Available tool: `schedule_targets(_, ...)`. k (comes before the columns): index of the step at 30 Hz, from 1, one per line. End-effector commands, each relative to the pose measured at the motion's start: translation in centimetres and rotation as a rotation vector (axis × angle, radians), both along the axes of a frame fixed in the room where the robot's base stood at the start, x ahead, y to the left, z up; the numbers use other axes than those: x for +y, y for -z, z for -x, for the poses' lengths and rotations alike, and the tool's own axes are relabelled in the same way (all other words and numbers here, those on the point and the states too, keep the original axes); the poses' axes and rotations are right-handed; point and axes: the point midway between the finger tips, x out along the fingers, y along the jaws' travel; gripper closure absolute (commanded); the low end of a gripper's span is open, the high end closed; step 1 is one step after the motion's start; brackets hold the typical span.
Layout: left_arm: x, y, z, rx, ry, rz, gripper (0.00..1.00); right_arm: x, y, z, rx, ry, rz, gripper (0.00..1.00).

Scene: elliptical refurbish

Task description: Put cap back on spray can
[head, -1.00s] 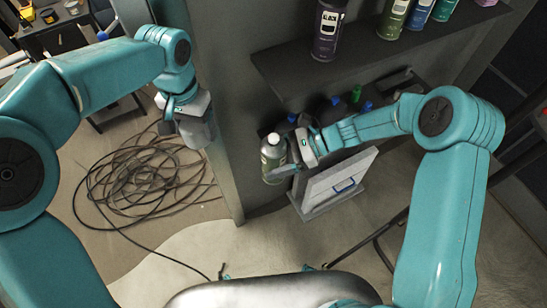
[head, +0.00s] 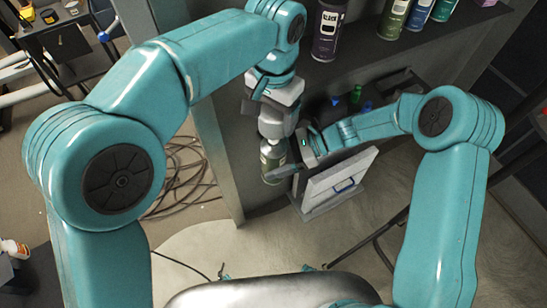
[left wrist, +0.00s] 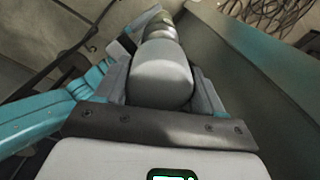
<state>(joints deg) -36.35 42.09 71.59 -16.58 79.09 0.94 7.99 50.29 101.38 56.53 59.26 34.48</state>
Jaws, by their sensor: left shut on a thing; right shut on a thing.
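A spray can (head: 270,155) with a pale label and green lower body stands roughly upright in my right gripper (head: 281,165), which is shut around it. My left gripper (head: 275,112) is directly above, shut on a grey cap (head: 276,128). In the left wrist view the cap (left wrist: 163,75) is a smooth pale grey cylinder between the fingers, with the top of the can (left wrist: 158,25) just beyond its far end.
A dark shelf (head: 355,60) with several spray cans stands behind. A lower shelf holds small blue and green items (head: 356,94). A white panel or box (head: 340,180) is just right of the can. Coiled cable (head: 185,180) lies on the floor at left.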

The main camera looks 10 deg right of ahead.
Motion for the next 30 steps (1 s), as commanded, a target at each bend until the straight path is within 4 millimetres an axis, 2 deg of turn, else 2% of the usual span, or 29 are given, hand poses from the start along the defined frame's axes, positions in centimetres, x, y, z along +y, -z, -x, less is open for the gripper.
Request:
schedule_targets(15,0.1,3.8,0.0,0.001,-0.001,-0.001,0.59,0.0,-0.1,0.0,-0.001,0.0,-0.001,0.81)
schedule_targets(30,0.1,3.9,0.0,0.001,-0.001,0.001,0.59,0.0,-0.1,0.0,-0.001,0.0,-0.001,0.81)
